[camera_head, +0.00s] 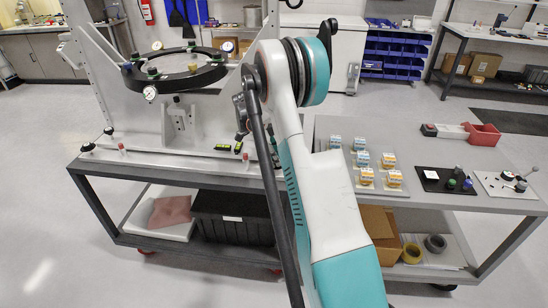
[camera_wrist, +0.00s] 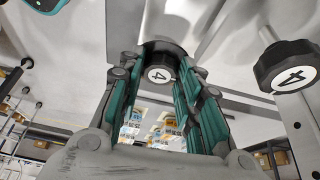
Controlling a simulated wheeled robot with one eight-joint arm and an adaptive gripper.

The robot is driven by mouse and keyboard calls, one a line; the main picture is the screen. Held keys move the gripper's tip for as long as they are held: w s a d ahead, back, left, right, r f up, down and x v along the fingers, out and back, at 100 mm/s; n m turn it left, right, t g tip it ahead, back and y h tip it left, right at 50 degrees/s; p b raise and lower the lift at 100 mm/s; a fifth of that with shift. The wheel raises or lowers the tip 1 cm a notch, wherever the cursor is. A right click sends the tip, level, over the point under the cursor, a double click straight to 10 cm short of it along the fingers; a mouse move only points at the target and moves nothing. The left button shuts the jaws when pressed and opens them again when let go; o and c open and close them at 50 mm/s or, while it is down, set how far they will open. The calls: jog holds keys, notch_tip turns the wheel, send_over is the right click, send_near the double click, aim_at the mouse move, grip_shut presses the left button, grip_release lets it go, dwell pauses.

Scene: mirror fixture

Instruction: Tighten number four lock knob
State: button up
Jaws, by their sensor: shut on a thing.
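In the wrist view, a dark round knob with a white face marked 4 (camera_wrist: 160,74) sits between the fingertips of my gripper (camera_wrist: 163,84). The teal-lined fingers stand on both sides of it and are shut on it. A second dark knob with a white numbered face (camera_wrist: 290,70) stands to the right, apart from the fingers; its tilted mark is hard to read. In the head view, the upright fixture with a black ring (camera_head: 207,74) stands on the left of the bench.
The grey bench (camera_head: 430,215) carries several small orange-and-white parts (camera_head: 362,160), a black control plate (camera_head: 446,181) and a red bin (camera_head: 484,134) on the right. A black crate (camera_head: 230,222) and a cardboard box (camera_head: 378,228) sit on the shelf below. Small gauges (camera_head: 150,93) stick out from the ring.

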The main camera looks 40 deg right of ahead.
dwell(0.3)
jog(key=o, duration=1)
jog(key=shift+o, duration=0.2)
jog(key=v, duration=1.2)
jog(key=shift+r, duration=0.1)
